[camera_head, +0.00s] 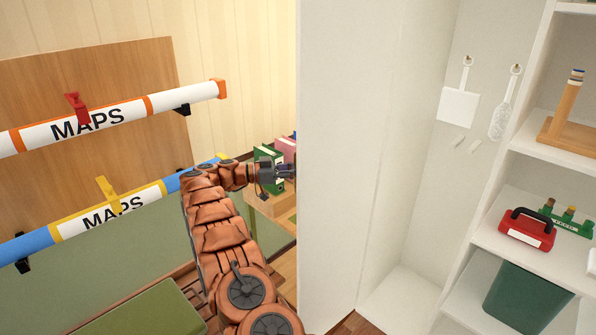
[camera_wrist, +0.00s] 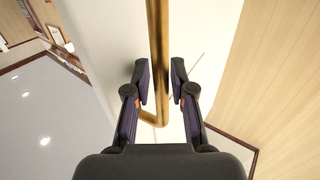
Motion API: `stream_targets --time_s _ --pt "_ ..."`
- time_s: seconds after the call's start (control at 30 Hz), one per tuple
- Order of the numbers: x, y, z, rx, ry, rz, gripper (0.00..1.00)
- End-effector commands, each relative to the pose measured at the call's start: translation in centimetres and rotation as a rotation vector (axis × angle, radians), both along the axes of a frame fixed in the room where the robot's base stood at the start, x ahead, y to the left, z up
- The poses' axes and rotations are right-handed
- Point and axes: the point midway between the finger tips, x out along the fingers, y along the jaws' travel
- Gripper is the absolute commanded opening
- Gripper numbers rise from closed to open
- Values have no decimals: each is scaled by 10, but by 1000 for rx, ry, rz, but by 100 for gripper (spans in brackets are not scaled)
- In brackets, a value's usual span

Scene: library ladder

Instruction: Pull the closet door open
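The closet door (camera_head: 335,150) is a tall white panel in the middle of the head view. It stands open, with the closet interior (camera_head: 425,200) visible to its right. A brass bar handle (camera_wrist: 157,60) runs down the wrist view and bends left at its lower end. My gripper (camera_head: 285,172) is at the left edge of the door in the head view, where the door hides the handle. In the wrist view my gripper (camera_wrist: 160,82) has its two fingers apart, one on each side of the bar, with narrow gaps visible.
White shelves on the right hold a red toolbox (camera_head: 527,229), a green bin (camera_head: 526,298) and a wooden stand (camera_head: 570,115). Two map tubes (camera_head: 110,117) hang on the left.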

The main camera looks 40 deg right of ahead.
Motion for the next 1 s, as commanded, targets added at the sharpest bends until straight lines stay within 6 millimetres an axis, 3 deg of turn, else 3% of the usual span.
stream_targets --time_s 0.1,0.47,1.0 --pt "2 2 -1 1 1 5 39" --pt "3 4 -2 2 1 5 39" --pt "36 48 -3 -1 1 7 39"
